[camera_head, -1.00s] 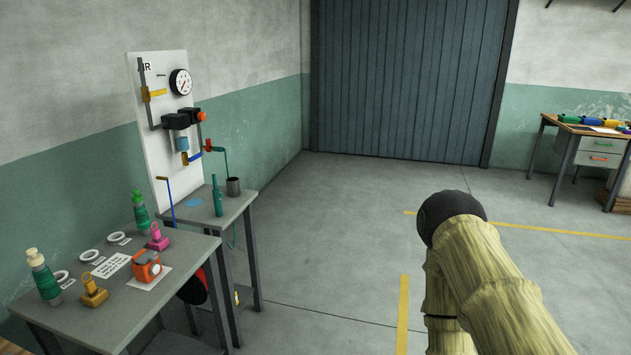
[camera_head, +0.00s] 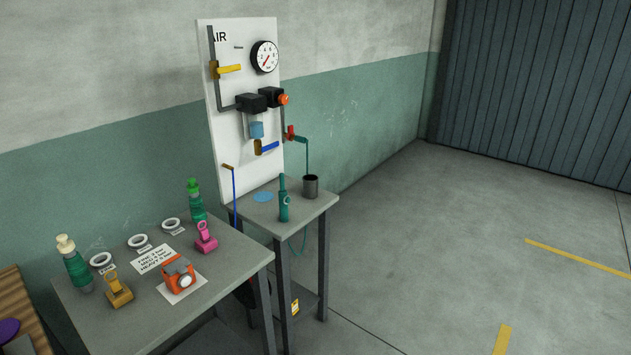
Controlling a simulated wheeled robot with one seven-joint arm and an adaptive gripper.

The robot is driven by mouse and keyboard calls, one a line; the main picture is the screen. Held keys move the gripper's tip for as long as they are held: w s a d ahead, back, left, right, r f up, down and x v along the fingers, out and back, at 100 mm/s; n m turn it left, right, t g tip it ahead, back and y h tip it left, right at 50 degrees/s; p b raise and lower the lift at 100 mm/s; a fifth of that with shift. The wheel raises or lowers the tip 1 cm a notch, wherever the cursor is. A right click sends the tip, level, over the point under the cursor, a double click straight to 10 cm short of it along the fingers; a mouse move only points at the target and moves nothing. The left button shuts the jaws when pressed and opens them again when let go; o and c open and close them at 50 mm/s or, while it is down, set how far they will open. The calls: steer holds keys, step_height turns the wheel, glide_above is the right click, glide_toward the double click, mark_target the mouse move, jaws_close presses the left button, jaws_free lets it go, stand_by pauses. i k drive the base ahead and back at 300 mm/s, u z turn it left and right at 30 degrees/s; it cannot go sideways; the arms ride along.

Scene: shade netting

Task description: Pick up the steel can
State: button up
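The steel can (camera_head: 310,188) is a dark grey open-topped cylinder. It stands upright near the back right corner of the small grey table (camera_head: 318,207), below the air panel. A teal tool (camera_head: 284,202) stands to its left on the same table, apart from it. My gripper is not in view, and no part of my arm shows now.
The white air panel (camera_head: 230,150) with gauge, valves and a hose stands behind the small table. A larger table (camera_head: 225,293) at front left holds bottles (camera_head: 75,265), rings and an orange device (camera_head: 179,276). The floor (camera_head: 420,240) to the right is clear.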

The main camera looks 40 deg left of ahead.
mark_target(310, 186)
steer(key=u, duration=0.55)
steer(key=i, duration=0.85)
steer(key=u, duration=0.95)
